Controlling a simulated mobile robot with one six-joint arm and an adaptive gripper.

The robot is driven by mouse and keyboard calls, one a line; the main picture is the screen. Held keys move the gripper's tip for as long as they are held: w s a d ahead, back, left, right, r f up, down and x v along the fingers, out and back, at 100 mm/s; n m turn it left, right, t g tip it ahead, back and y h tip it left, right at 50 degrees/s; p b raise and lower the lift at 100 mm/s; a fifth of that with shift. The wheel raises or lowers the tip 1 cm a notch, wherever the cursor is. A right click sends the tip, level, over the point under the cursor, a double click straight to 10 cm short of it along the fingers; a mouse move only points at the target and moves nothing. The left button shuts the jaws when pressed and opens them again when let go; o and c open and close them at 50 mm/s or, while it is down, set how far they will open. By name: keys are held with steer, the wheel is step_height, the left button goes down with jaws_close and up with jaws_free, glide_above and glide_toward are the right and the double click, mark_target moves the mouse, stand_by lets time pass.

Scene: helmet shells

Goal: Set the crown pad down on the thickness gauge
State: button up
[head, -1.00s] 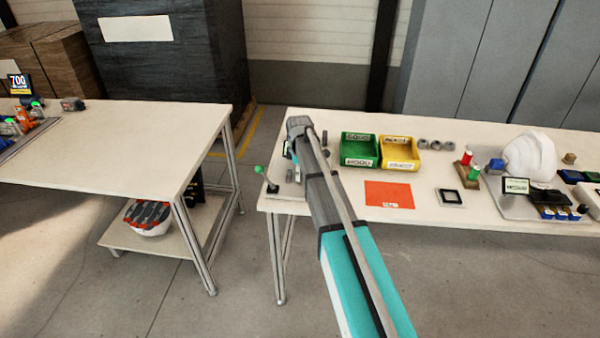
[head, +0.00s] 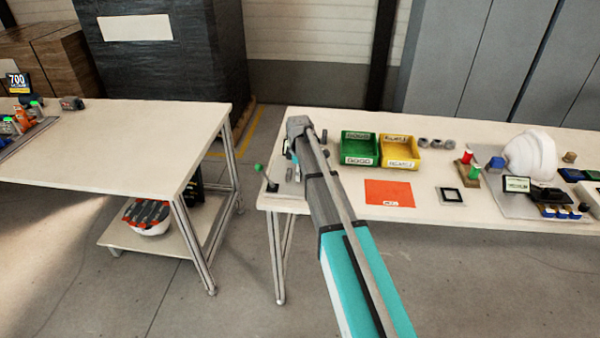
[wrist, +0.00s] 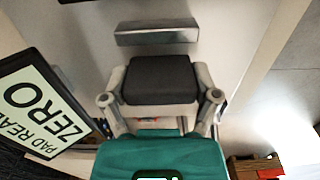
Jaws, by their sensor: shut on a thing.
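The crown pad (wrist: 160,78) is a dark grey rounded block in the wrist view. My gripper (wrist: 160,88) is shut on it, with a pale finger at each side. The thickness gauge shows in part: its tilted display (wrist: 38,108) reads "ZERO" at the left of the wrist view. In the head view, a green-knobbed lever (head: 258,168) stands at the left end of the right table, beside my arm. My arm hides the gripper and pad there. I cannot tell whether the pad touches the gauge.
A metal bar (wrist: 157,33) lies beyond the pad. On the right table (head: 340,211) are a green bin (head: 359,160), a yellow bin (head: 402,164), an orange sheet (head: 389,193) and a white helmet shell (head: 530,156). A gap separates the two tables.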

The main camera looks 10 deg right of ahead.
steer(key=shift+f, duration=0.15)
steer(key=o, duration=0.6)
steer(key=shift+o, duration=0.2)
